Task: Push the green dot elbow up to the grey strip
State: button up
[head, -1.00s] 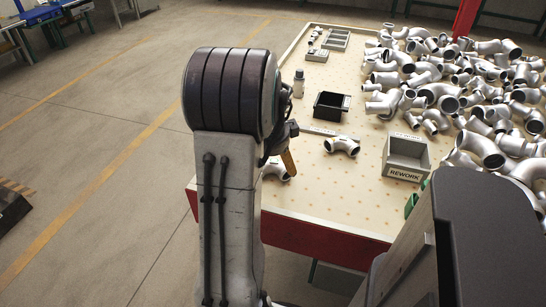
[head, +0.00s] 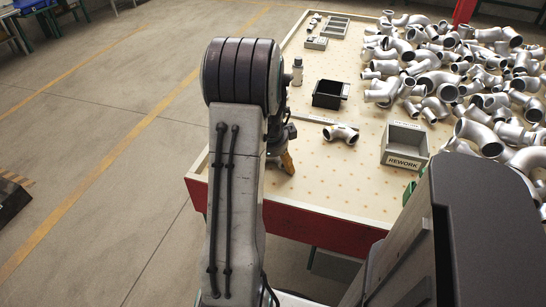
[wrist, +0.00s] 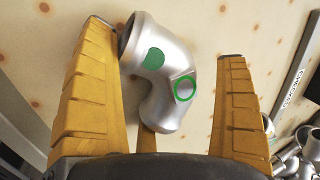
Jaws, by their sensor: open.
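The green dot elbow (wrist: 160,75) is a silver bent pipe with a filled green dot and a green ring on it. In the wrist view it lies between the spread yellow fingers of my gripper (wrist: 164,41), nearer the left one. I cannot tell whether they touch. In the head view my gripper (head: 288,163) points down at the table, and my arm hides this elbow. The grey strip (wrist: 290,84), with lettering, lies to the right in the wrist view, apart from the elbow. In the head view the strip (head: 312,119) lies beyond my gripper.
Another silver elbow (head: 341,133) lies right of my gripper. A black bin (head: 327,96), a grey REWORK box (head: 404,145) and a small bottle (head: 297,72) stand on the dotted table (head: 340,185). A large pile of pipe fittings (head: 450,75) covers its right side.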

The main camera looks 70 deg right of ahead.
jog(key=shift+c, duration=0.3)
jog(key=c, duration=1)
jog(key=shift+c, duration=0.2)
jog(key=shift+d, duration=0.15)
